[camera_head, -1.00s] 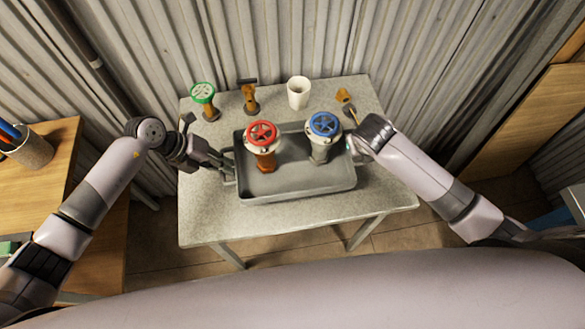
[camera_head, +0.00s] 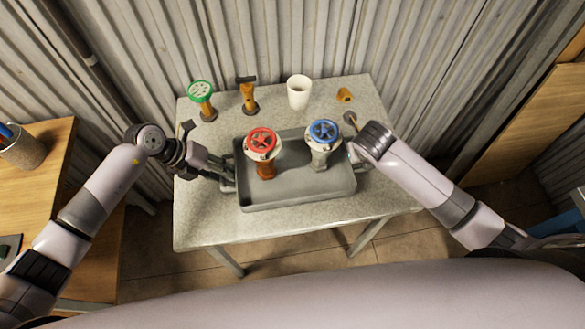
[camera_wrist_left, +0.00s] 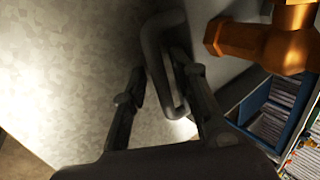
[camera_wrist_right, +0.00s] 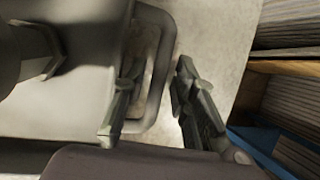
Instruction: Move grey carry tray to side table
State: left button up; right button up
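The grey carry tray (camera_head: 300,198) sits on a grey speckled table (camera_head: 215,230). A red-wheeled valve (camera_head: 262,145) and a blue-wheeled valve (camera_head: 322,138) stand upright in it. My left gripper (camera_head: 228,175) is at the tray's left end. In the left wrist view its open fingers (camera_wrist_left: 165,95) are on either side of the left loop handle (camera_wrist_left: 170,65). My right gripper (camera_head: 352,152) is at the right end. In the right wrist view its open fingers (camera_wrist_right: 155,95) straddle the right handle (camera_wrist_right: 160,70). I cannot tell which surface is the side table.
A green-wheeled valve (camera_head: 201,98), an orange-brown fitting (camera_head: 248,97), a white cup (camera_head: 298,92) and a small orange piece (camera_head: 344,95) stand behind the tray. A wooden table (camera_head: 40,185) with a pen holder (camera_head: 22,150) is at left. A corrugated wall (camera_head: 330,40) closes the back.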

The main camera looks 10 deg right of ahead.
pick_arm(q)
jog(key=shift+d, duration=0.15)
pick_arm(e)
jog(key=shift+a, duration=0.15)
jog(key=shift+s, duration=0.1)
pick_arm(q)
jog(key=v, duration=0.8)
pick_arm(e)
jog(key=v, duration=1.2)
